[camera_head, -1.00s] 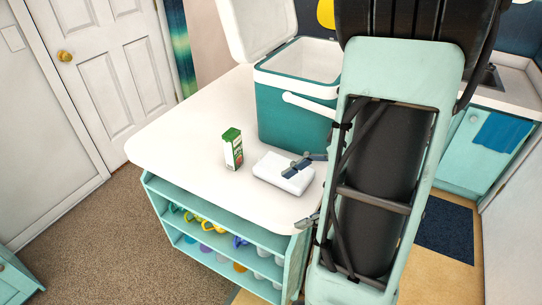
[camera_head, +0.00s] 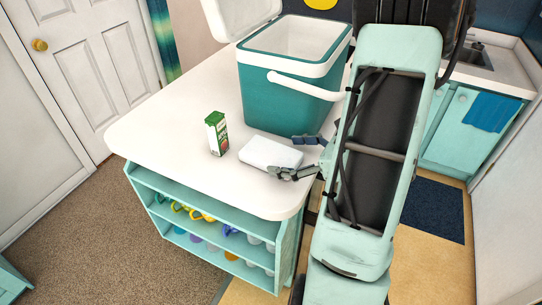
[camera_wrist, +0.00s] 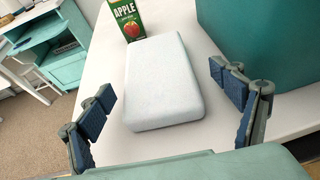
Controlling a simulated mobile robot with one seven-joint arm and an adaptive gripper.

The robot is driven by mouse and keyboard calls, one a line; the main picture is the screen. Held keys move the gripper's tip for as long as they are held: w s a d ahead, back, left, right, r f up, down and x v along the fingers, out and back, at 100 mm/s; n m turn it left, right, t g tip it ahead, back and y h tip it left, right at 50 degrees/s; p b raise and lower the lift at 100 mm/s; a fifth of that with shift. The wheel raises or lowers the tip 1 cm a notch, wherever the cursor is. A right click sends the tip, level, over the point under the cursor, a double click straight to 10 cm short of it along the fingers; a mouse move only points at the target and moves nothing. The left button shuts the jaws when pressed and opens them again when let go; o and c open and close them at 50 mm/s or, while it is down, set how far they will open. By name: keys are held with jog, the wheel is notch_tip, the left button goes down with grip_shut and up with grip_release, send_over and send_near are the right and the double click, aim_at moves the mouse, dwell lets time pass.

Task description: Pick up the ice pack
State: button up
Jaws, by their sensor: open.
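The ice pack (camera_head: 268,154) is a pale, nearly white, rounded slab lying flat on the white counter top. In the wrist view the ice pack (camera_wrist: 164,82) lies ahead of and between the two spread fingers. My gripper (camera_head: 297,157) is at its right end in the head view, one finger near its far side and the other over or beside its front corner. In the wrist view my gripper (camera_wrist: 170,110) is open, with gaps between the blue pads and the pack. Nothing is held.
A green and white apple juice carton (camera_head: 216,134) stands just left of the pack. A teal cooler (camera_head: 280,95) with its white lid open and handle (camera_head: 305,87) hanging forward stands behind. Shelves with mugs (camera_head: 205,232) are below the counter. The counter's left part is clear.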

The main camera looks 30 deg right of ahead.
aim_at(274, 153)
jog(key=x, duration=0.4)
jog(key=shift+w+a, duration=0.2)
jog(key=shift+a, duration=0.2)
jog(key=shift+r, duration=0.1)
jog(key=c, duration=1.6)
jog(key=shift+c, duration=0.2)
